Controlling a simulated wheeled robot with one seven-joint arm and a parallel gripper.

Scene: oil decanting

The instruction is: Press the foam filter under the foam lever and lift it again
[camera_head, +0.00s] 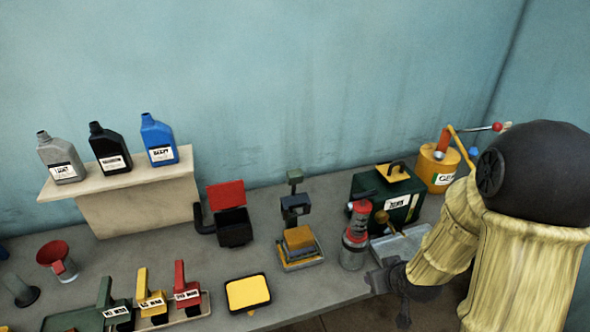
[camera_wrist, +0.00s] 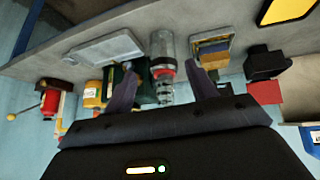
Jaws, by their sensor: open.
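An orange-yellow foam block (camera_head: 298,238), which looks like the foam filter, sits in a small tray at the foot of a dark upright press (camera_head: 295,204), which looks like the foam lever. In the wrist view, the press stand with its yellow part (camera_wrist: 212,45) shows right of my gripper's fingers, partly behind the right finger. My gripper (camera_head: 388,294) is at the table's front edge, right of the foam block and well apart from it. In the wrist view, its two fingers (camera_wrist: 160,66) are spread with nothing between them.
A red-and-grey cylinder (camera_head: 355,237) stands between the foam block and my gripper. A grey tray (camera_head: 412,238), a dark green box (camera_head: 405,212) and a yellow can (camera_head: 436,170) are at right. A black box with red lid (camera_head: 226,193) stands left; a yellow pad (camera_head: 248,293) lies in front.

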